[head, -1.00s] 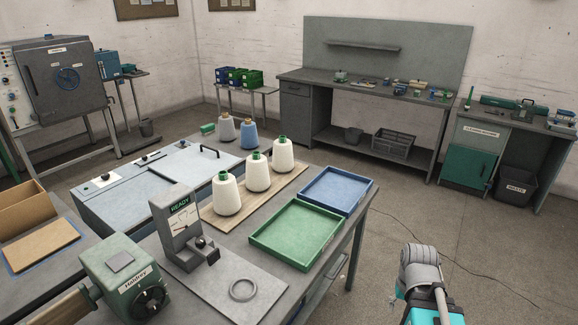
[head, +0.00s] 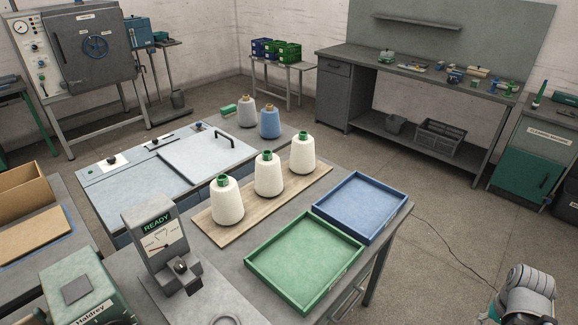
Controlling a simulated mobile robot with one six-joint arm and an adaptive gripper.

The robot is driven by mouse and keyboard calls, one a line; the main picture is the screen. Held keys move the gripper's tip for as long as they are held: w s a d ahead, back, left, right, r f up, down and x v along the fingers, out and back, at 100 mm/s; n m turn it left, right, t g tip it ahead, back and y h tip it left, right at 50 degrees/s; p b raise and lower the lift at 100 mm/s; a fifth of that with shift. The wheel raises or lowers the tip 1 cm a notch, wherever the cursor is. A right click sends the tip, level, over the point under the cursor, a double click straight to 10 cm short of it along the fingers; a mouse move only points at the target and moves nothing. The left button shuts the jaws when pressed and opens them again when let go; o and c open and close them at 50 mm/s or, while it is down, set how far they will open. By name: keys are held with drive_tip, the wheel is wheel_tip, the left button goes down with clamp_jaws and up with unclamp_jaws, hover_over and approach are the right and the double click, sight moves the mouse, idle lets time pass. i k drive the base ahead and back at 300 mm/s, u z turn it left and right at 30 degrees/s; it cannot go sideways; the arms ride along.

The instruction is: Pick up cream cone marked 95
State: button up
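Three cream cones with green tops stand upright in a row on a wooden board: a near one (head: 227,201), a middle one (head: 269,175) and a far one (head: 303,154). No number can be read on any of them, so I cannot tell which is marked 95. The wooden board (head: 208,234) lies on the grey table. My gripper is not in view; only a part of my arm shows at the lower right, well apart from the cones.
A green tray (head: 303,304) and a blue tray (head: 401,190), both empty, lie right of the board. A gauge stand (head: 148,240) reading READY stands front left. A grey cone (head: 247,112) and a blue cone (head: 270,123) stand behind. Open floor lies right of the table.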

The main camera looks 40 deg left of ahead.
sight(269, 183)
drive_tip(key=u, duration=0.1)
drive_tip(key=i, duration=0.8)
drive_tip(key=u, duration=0.6)
drive_tip(key=i, duration=0.45)
drive_tip(key=u, duration=0.45)
